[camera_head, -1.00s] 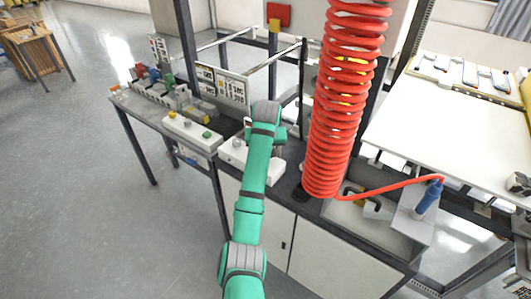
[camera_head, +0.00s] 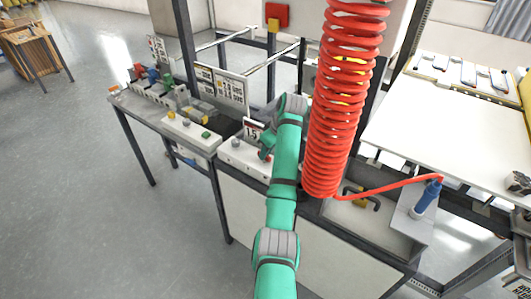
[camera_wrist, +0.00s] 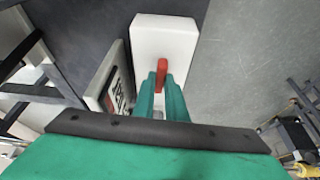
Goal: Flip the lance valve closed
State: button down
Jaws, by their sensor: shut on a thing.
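A red lever (camera_wrist: 161,70) stands on a white box (camera_wrist: 165,30) in the wrist view. My gripper (camera_wrist: 161,88) is shut on the red lever, with a green finger on each side of it. In the head view the white box (camera_head: 236,153) sits on the bench left of the coiled hose, and my arm partly covers it. The lever itself is hidden there. The lance (camera_head: 427,198), with a blue handle, stands at the right in a grey holder, joined to the red coiled hose (camera_head: 335,110).
A small display panel (camera_head: 254,132) stands close beside the white box. Another white box with buttons (camera_head: 190,130) lies to its left. The hanging coil is close to the right of my arm. A white table (camera_head: 440,130) is at the right; open floor (camera_head: 80,190) is at the left.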

jog(key=shift+d+n, duration=0.1)
jog(key=shift+n, duration=0.4)
jog(key=c, duration=1.8)
grip_release()
jog(key=shift+r, duration=0.1)
jog(key=v, duration=1)
jog(key=shift+d+r, duration=0.25)
jog(key=shift+w, duration=0.1)
